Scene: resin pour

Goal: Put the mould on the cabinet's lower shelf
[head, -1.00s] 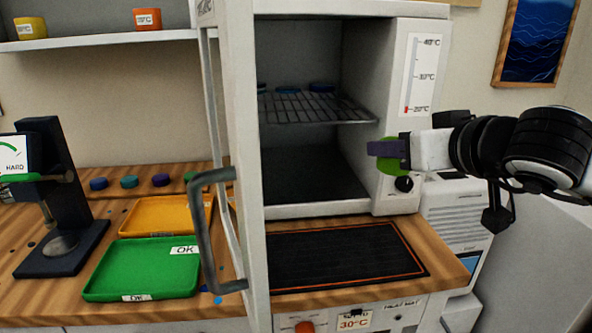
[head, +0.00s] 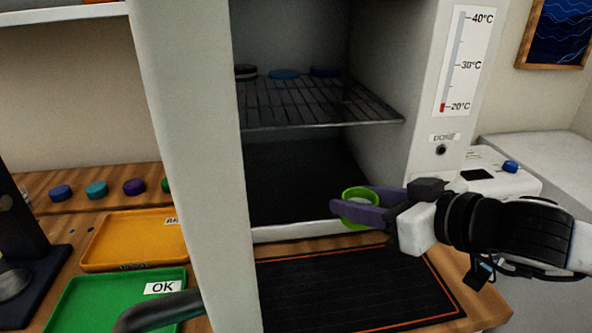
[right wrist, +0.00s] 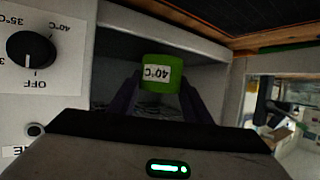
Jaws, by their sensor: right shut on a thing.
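The mould is a small green round cup (head: 352,194) with a pale inside. In the right wrist view the mould (right wrist: 178,75) carries a white 40°C label. My right gripper (head: 362,208) is shut on it with purple fingers on its sides, holding it in the air at the cabinet's front opening. The cabinet's lower shelf (head: 297,175) is a dark, bare floor behind and to the left of the mould. The wire upper shelf (head: 310,103) above it bears several dark and blue discs. My left gripper is not in view.
The cabinet door (head: 195,150) stands open at the left, its dark handle (head: 160,310) low down. A black heat mat (head: 350,285) lies bare before the cabinet. Orange (head: 135,240) and green (head: 95,300) trays lie left of the door. A white machine (head: 500,180) stands at the right.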

